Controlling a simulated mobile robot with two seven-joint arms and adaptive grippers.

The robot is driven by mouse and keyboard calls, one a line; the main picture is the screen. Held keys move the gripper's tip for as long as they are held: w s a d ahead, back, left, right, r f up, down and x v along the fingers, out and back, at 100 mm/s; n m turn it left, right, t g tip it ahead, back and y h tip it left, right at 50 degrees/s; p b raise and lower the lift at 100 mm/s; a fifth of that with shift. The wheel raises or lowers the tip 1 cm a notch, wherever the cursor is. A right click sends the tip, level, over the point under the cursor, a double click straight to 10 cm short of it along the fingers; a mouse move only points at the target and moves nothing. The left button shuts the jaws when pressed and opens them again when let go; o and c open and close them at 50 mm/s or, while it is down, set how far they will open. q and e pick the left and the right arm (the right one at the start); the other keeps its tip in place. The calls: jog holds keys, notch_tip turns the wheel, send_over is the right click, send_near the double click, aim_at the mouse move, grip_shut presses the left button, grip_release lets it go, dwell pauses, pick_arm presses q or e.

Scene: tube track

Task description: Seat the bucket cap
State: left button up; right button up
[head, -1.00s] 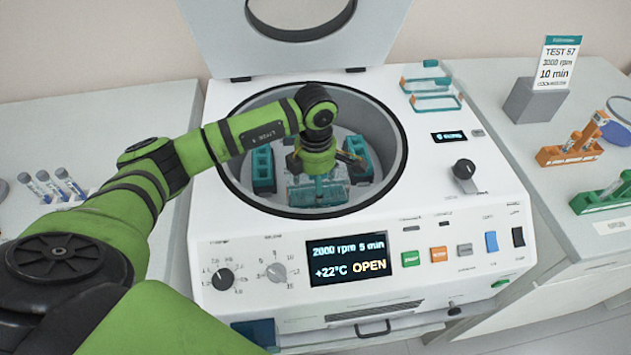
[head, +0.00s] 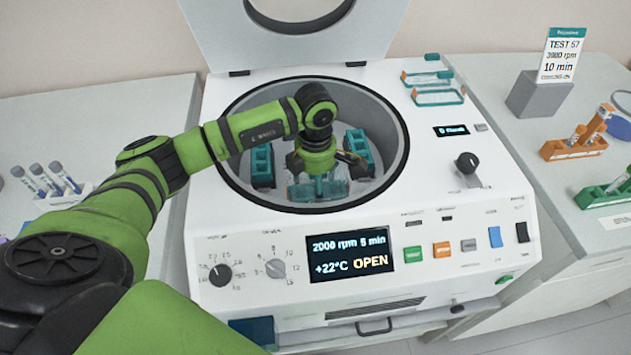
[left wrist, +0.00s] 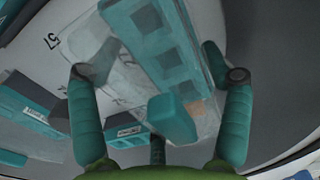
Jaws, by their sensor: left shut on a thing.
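The bucket cap (head: 334,188) is clear with a teal grip and is in the front part of the open centrifuge bowl. In the left wrist view its teal grip (left wrist: 172,119) shows between the fingers. My left gripper (head: 319,180) points down into the bowl, shut on the cap. A teal bucket with square holes (left wrist: 160,45) lies just beneath or beside the clear cap in the left wrist view. I cannot tell whether the cap touches it. Other teal buckets stand at the bowl's left (head: 262,166) and right (head: 358,150). My right gripper is out of view.
The centrifuge (head: 450,200) has its lid (head: 225,35) raised, and its display (head: 350,256) reads OPEN. Two clear, teal-edged caps (head: 437,97) lie on its top at the back right. Tube racks (head: 575,148) stand on the right bench, and several tubes (head: 45,178) on the left.

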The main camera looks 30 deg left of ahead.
pick_arm(q)
jog(key=o, duration=1.1)
notch_tip(320, 180, up, 12)
dwell(0.7)
